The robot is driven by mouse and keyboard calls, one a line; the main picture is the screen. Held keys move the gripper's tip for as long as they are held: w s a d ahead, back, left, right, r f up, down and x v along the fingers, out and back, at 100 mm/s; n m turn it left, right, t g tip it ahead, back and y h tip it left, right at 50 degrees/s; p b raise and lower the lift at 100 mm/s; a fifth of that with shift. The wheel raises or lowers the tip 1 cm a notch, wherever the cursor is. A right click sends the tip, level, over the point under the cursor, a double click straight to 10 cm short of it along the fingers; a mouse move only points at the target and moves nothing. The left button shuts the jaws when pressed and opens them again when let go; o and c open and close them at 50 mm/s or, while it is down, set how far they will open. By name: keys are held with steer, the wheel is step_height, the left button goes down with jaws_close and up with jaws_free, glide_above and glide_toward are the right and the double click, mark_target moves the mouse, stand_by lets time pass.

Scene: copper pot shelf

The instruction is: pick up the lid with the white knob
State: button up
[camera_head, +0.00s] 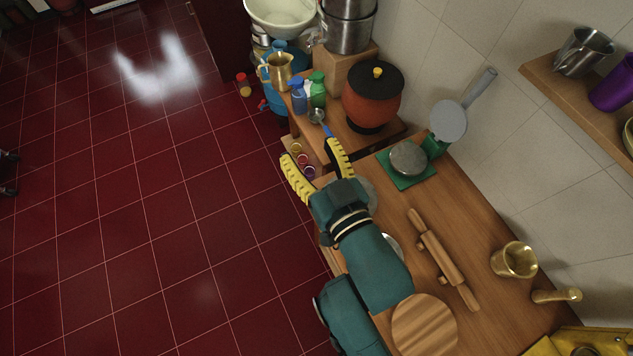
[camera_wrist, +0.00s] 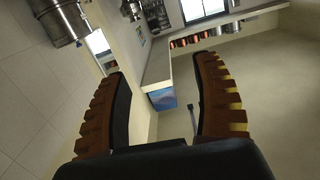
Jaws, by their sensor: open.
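No lid with a clearly white knob can be made out. A glassy round thing (camera_head: 369,196), partly hidden behind my wrist, lies on the wooden counter, and a pale round edge (camera_head: 391,243) shows beside my forearm; I cannot tell if either is the lid. A black lid (camera_head: 362,84) with a yellow knob sits on an orange-brown pot. My gripper (camera_head: 309,152) is open and empty, its yellow fingers above the counter's far left edge near the small table. In the wrist view the open fingers (camera_wrist: 162,72) have nothing between them.
A round grey metal thing (camera_head: 408,158) lies on a green board. A rolling pin (camera_head: 443,258), round wooden board (camera_head: 424,327) and brass mortar (camera_head: 513,260) occupy the counter (camera_head: 475,225). Bottles (camera_head: 298,95) and a brass jug (camera_head: 278,71) stand beyond. The red floor at left is largely open.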

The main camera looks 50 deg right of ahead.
steer(key=s+d+f+m+g+h+b, duration=0.1)
steer(key=s+f+g+b, duration=0.3)
steer(key=f, duration=0.6)
steer(key=s+d+f+m+b, duration=0.1)
steer(key=s+d+f+b, duration=0.15)
steer(key=s+f, duration=0.6)
steer(key=s+f+m+g+h+b, duration=0.1)
steer(key=s+f+g+b, duration=0.2)
steer(key=f, duration=1)
steer(key=shift+t, duration=0.6)
steer(key=b+x, duration=0.1)
steer(key=x, duration=0.7)
steer(key=b+x, duration=0.1)
steer(key=x, duration=0.7)
steer(key=shift+w+b, duration=0.4)
steer(key=shift+w, duration=0.05)
steer(key=shift+a+r, duration=0.1)
jaws_close()
